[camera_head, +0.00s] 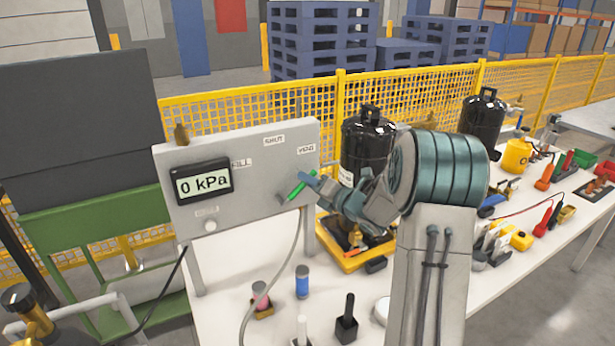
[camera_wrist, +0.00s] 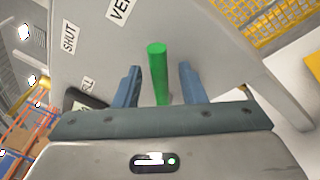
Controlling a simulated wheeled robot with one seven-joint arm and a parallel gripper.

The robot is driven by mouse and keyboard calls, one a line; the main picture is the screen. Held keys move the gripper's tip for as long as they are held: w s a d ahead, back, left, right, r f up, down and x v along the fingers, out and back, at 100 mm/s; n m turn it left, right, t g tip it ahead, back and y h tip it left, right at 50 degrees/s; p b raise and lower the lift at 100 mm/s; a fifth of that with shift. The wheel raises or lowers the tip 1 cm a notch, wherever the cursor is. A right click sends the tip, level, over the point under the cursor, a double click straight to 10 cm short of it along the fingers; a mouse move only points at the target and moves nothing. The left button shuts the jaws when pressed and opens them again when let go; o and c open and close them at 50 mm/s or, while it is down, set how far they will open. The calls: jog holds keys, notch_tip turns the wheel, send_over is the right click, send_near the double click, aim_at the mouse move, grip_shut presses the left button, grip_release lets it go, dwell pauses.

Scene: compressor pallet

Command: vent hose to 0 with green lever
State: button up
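The green lever (camera_head: 296,190) is on the right part of a grey panel (camera_head: 262,178). In the wrist view the green lever (camera_wrist: 158,72) stands between the two blue-grey fingers of my gripper (camera_wrist: 160,84), with a visible gap on each side. My gripper (camera_head: 308,183) is open and close to the panel's right side in the head view. The display (camera_head: 203,183) on the panel reads 0 kPa. A grey hose (camera_head: 290,265) hangs below the panel.
A black tank (camera_head: 367,147) stands on a yellow scale (camera_head: 345,258) right of the panel, behind my arm. A yellow mesh fence (camera_head: 250,107) runs behind.

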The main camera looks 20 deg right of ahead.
jog(key=shift+w+a, duration=0.35)
jog(key=shift+w, duration=0.3)
grip_shut()
